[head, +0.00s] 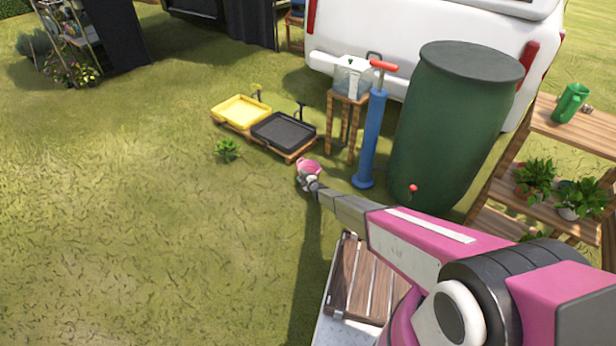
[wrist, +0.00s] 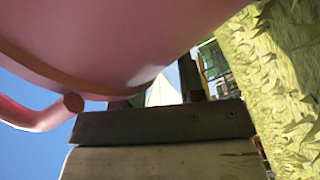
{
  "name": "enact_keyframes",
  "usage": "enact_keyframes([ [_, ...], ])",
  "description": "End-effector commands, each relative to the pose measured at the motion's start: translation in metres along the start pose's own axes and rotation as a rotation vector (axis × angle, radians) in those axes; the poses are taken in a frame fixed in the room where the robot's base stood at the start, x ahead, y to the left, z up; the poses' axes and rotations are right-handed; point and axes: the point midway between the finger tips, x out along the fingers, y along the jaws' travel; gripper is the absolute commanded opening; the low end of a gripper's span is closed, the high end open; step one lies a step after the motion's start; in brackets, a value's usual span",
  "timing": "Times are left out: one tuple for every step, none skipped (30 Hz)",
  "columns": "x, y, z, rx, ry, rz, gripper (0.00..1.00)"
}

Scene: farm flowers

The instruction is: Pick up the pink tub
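The pink tub (head: 308,165) is small in the head view, at the far end of my outstretched arm, left of the blue pump. My gripper (head: 309,182) is right at the tub, on its near side. In the wrist view the tub (wrist: 130,35) is very close, and its smooth pink side fills the upper left. A pink curved part like a handle (wrist: 25,115) shows at the left edge. The dark front of my gripper lies just below the tub in that picture. The tub hides part of the fingers, so their grip on it cannot be made out.
A black tray (head: 284,134) and a yellow tray (head: 241,111) lie behind the tub. The blue pump (head: 372,140), a wooden stool (head: 346,125) and a green barrel (head: 450,130) stand to the right. Open grass (head: 130,220) spreads to the left.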

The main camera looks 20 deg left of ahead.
Motion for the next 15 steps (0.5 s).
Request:
enact_keyframes([
  [0.0000,-0.0002,0.0005,0.001,-0.001,-0.001,0.14],
  [0.0000,-0.0004,0.0005,0.001,-0.002,-0.001,0.04],
  [0.0000,-0.0004,0.0007,0.001,-0.002,-0.001,0.00],
  [0.0000,-0.0004,0.0007,0.001,-0.002,-0.001,0.00],
  [0.0000,-0.0004,0.0007,0.001,-0.002,-0.001,0.00],
  [0.0000,-0.0003,0.0006,0.001,-0.002,-0.001,0.00],
  [0.0000,-0.0003,0.0006,0.001,-0.002,-0.001,0.00],
  [0.0001,-0.0001,0.0005,0.000,-0.001,0.000,0.00],
  [0.0001,0.0000,0.0004,0.000,-0.001,0.000,0.00],
  [0.0000,0.0000,0.0004,0.000,-0.001,0.000,0.00],
  [0.0000,0.0000,0.0004,0.000,-0.001,0.000,0.00],
  [0.0001,0.0001,0.0004,0.000,-0.001,0.000,0.00],
  [0.0000,0.0002,0.0003,0.000,-0.001,0.000,0.00],
  [0.0000,0.0006,0.0001,0.000,-0.001,0.000,0.00],
  [-0.0001,0.0015,-0.0005,0.000,-0.001,0.000,0.00],
])
